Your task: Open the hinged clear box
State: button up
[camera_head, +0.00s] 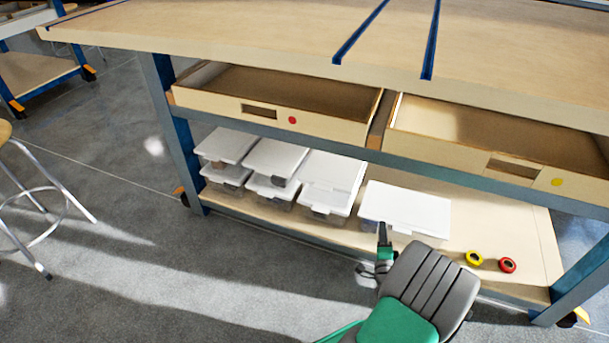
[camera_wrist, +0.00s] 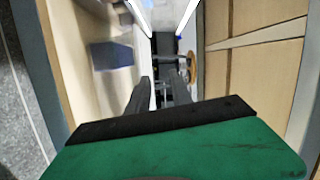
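The clear box with a flat white lid (camera_head: 405,208) sits on the lower shelf of the bench, right of the other boxes. Its lid looks shut. My gripper (camera_head: 376,252) is just in front of this box, near its front left part, and hides some of its front. I cannot tell whether a finger touches it. In the wrist view, the two dark fingers (camera_wrist: 165,95) stand apart with a gap between them and nothing clearly held. A pale, see-through surface with a dark blue patch (camera_wrist: 111,55) shows left of the fingers; it may be the box.
Several smaller white-lidded boxes (camera_head: 273,157) stand stacked to the left on the shelf (camera_head: 505,226). A yellow roll (camera_head: 474,258) and a red roll (camera_head: 507,265) lie to the right. Two pulled-out drawers (camera_head: 240,112) (camera_head: 480,158) overhang the shelf. A stool (camera_head: 42,190) stands at left.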

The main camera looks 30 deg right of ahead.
jog(key=w+a+r+n+y+p, duration=0.2)
jog(key=w+a+r+n+y, duration=0.25)
jog(key=w, duration=0.25)
jog(key=w+a+r+n+y+p, duration=0.1)
jog(key=w+a+r+n+y, duration=0.25)
jog(key=w+r, duration=0.2)
jog(key=w+a+r+n+g+y+p, duration=0.2)
jog(key=a+r+n, duration=0.5)
jog(key=a, duration=0.5)
jog(key=w+r+y+p, duration=0.1)
jog(key=w+r+y, duration=0.1)
jog(key=w, duration=0.1)
jog(key=shift+w+a+n+g+y, duration=0.25)
jog(key=shift+w+n+g+y, duration=0.05)
jog(key=shift+n+g, duration=0.1)
